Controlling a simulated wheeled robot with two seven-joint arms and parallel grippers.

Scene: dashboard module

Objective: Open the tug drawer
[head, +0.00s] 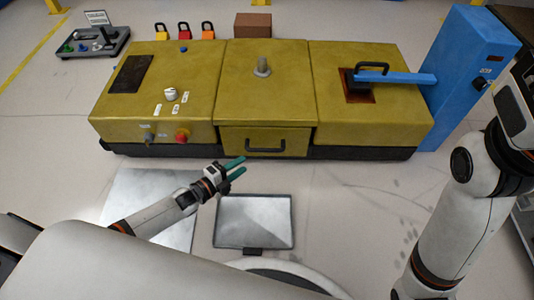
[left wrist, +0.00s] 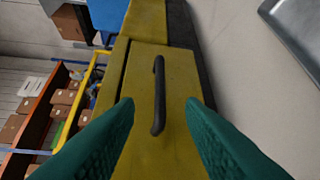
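The yellow tug body (head: 200,75) stands across the middle of the head view. Its drawer (head: 240,141) is in the front face at the centre, with a black bar handle (head: 265,149); the front looks closed. In the left wrist view the drawer front (left wrist: 180,120) fills the middle, and the handle (left wrist: 159,95) lies between the two green fingertips, farther out. My left gripper (head: 239,167) is open and empty, in front of the drawer and a little left of the handle, apart from it. My right arm is at the right edge; its gripper is not in view.
A blue post (head: 465,75) with a bar stands at the tug's right end. A red knob (head: 182,136) sticks out left of the drawer. A grey tray (head: 255,220) lies on the floor in front. Padlocks (head: 184,31) and a brown box (head: 253,25) are behind.

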